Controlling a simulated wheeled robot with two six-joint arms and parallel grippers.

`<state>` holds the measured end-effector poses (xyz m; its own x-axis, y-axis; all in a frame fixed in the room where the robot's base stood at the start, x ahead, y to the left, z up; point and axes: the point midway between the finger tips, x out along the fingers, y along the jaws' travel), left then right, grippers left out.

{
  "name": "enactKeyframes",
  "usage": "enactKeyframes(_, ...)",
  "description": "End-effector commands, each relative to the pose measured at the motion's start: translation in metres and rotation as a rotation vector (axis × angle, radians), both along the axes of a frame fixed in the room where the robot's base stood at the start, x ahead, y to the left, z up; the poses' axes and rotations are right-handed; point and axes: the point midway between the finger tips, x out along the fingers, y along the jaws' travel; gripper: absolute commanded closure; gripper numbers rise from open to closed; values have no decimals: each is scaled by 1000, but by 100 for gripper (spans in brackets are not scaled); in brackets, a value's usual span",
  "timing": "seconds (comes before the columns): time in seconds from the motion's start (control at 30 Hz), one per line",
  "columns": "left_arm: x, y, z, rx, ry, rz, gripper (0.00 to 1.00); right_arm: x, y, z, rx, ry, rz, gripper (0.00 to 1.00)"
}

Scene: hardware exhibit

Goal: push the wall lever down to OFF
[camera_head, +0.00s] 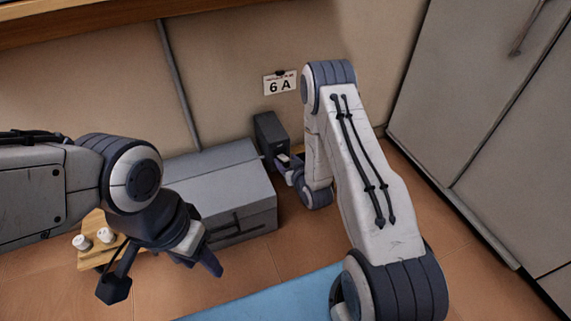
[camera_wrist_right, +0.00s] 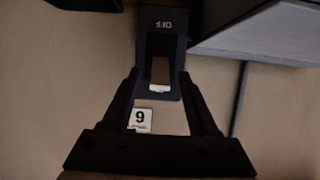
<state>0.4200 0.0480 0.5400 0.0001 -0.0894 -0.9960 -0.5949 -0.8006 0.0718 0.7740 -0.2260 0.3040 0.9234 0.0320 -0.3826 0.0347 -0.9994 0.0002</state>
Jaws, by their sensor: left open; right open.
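The wall lever unit is a dark box (camera_head: 270,134) low on the wall, below a "6 A" sign (camera_head: 280,84). In the right wrist view, which is upside down, its dark plate (camera_wrist_right: 164,14) carries an OFF label beside a slot. A pale lever tip (camera_wrist_right: 159,88) shows at the slot end farther from OFF, nearer the sign. My right gripper (camera_head: 287,170) is at the box, its open fingers (camera_wrist_right: 160,76) on either side of the slot; contact cannot be told. My left gripper (camera_head: 203,256) is open and empty, over the floor at lower left.
A grey chest (camera_head: 225,178) stands against the wall just left of the lever box. A small wooden stand (camera_head: 92,257) with white cups sits at lower left. A blue mat (camera_head: 280,297) lies in front. Grey cabinets (camera_head: 490,110) are at right.

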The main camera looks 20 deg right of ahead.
Motion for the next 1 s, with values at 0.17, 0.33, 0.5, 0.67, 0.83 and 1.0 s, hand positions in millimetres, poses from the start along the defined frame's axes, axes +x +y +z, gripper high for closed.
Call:
enactKeyframes(0.17,0,0,-6,0,0,0,50,11,0,-5,0,-1,0,40)
enactKeyframes(0.33,0,0,-6,0,0,0,50,12,1,-4,1,1,-1,40)
enactKeyframes(0.5,0,0,-6,0,0,0,50,12,0,-4,1,0,0,67)
enactKeyframes(0.67,0,0,-6,0,0,0,50,12,0,-4,1,0,0,100)
enactKeyframes(0.83,0,0,-6,0,0,0,50,12,0,-5,0,1,0,100)
enactKeyframes(1.0,0,0,-6,0,0,0,50,12,0,-5,0,1,0,100)
